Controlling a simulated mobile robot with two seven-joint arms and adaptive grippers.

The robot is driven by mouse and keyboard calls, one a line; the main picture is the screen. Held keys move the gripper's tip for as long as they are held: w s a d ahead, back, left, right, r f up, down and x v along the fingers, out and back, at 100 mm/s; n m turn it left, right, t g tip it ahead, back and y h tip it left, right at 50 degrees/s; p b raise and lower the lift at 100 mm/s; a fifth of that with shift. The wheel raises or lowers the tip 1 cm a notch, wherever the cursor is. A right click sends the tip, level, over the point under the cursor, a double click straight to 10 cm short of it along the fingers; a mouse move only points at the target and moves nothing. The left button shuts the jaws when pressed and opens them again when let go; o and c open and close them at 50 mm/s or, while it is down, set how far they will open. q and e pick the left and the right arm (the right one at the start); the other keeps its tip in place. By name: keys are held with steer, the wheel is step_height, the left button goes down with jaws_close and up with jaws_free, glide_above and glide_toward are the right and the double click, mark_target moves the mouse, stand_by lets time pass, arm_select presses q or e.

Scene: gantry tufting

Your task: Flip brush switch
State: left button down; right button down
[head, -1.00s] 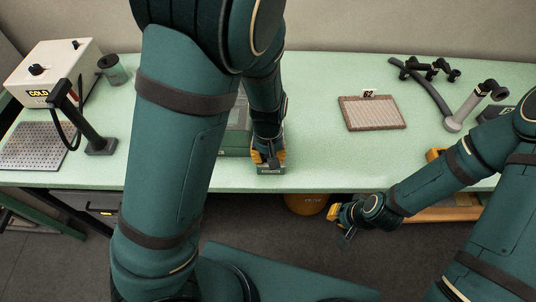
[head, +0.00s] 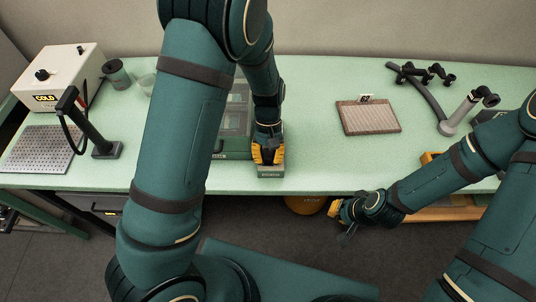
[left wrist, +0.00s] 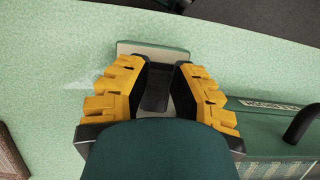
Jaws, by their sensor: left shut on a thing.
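A small box with a pale face and green edges (head: 271,173) sits at the front edge of the table, with a label on its front that is too small to read surely. It also shows in the left wrist view (left wrist: 152,49). My left gripper (head: 268,154) is over this box, pointing down. In the left wrist view its yellow-backed fingers (left wrist: 157,92) are on either side of a dark upright piece, seemingly the brush switch (left wrist: 155,90), and shut on it. My right gripper (head: 342,222) hangs low in front of the table, away from the box; its finger gap is unclear.
A green case (head: 234,130) stands just left of the box, partly behind my left arm. A brown woven mat (head: 369,117) lies right of it. A white COLD unit (head: 55,72), a perforated plate (head: 38,149) and a black stand (head: 104,148) are at left.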

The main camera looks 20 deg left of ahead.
mark_target(268, 159)
arm_select(q)
steer(key=shift+s+f, duration=0.1)
steer(key=c, duration=0.8)
jaws_free()
step_height(268, 159, up, 10)
steer(key=shift+r, duration=0.1)
